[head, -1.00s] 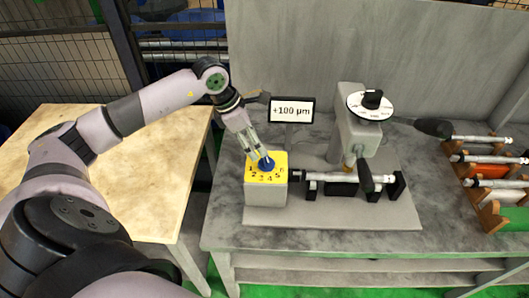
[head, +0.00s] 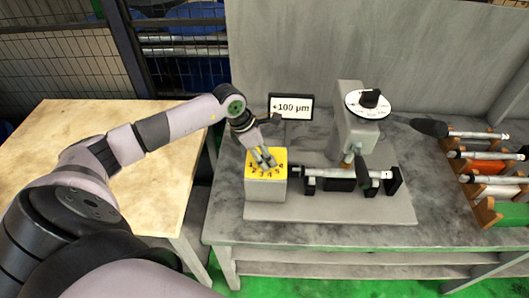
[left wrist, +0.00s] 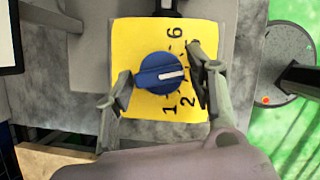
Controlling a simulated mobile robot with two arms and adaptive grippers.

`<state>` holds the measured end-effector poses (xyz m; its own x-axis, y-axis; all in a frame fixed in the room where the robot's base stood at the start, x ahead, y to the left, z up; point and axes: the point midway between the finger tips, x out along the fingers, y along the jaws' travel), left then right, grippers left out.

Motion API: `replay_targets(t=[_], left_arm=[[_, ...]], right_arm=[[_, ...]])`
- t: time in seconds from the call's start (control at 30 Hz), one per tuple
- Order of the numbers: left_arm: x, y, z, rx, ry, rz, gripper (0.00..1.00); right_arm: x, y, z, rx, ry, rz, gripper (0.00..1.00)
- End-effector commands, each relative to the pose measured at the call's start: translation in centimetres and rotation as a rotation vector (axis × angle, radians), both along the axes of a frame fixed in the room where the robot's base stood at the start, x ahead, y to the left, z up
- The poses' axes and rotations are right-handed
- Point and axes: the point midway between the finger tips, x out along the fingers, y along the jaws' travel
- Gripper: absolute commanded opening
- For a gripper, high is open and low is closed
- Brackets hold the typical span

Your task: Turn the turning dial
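A blue turning dial (left wrist: 160,73) with a white pointer mark sits on a yellow face (left wrist: 127,40) printed with black numbers. This yellow face (head: 280,172) tops a grey box (head: 265,191) in the head view, where the dial is mostly hidden by my gripper. In the left wrist view the white mark points right, between the 6 and the 2. My left gripper (head: 266,158) is over the box; its two fingers (left wrist: 162,80) are apart, one on each side of the dial. Whether they touch it is unclear. My right gripper is not in view.
A small sign (head: 290,106) reading "+100 µm" stands behind the box. The grinder (head: 357,130) carries a white disc with a black knob (head: 370,98). A spindle with a shaft (head: 345,173) lies right of the box. Several shafts rest on a rack (head: 487,213) at right.

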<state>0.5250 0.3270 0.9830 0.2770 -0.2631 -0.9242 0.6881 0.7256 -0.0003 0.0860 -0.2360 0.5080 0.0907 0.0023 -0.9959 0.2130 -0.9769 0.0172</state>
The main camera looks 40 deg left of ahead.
Motion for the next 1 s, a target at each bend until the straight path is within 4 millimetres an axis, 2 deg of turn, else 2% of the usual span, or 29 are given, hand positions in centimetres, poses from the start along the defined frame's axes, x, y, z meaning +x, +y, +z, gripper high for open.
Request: replay_targets(t=[0.07,0.53,0.77,1.0], left_arm=[[0.0,0.0,0.0,0.0,0.0,0.0,0.43],[0.0,0.0,0.0,0.0,0.0,0.0,0.12],[0.1,0.0,-0.2,0.0,-0.002,-0.027,0.12],[0.2,0.2,-0.5,0.001,-0.003,-0.148,0.12]], right_arm=[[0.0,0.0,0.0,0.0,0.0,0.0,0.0],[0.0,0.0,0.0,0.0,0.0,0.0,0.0],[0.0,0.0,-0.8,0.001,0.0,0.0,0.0],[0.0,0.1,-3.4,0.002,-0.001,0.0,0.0]])
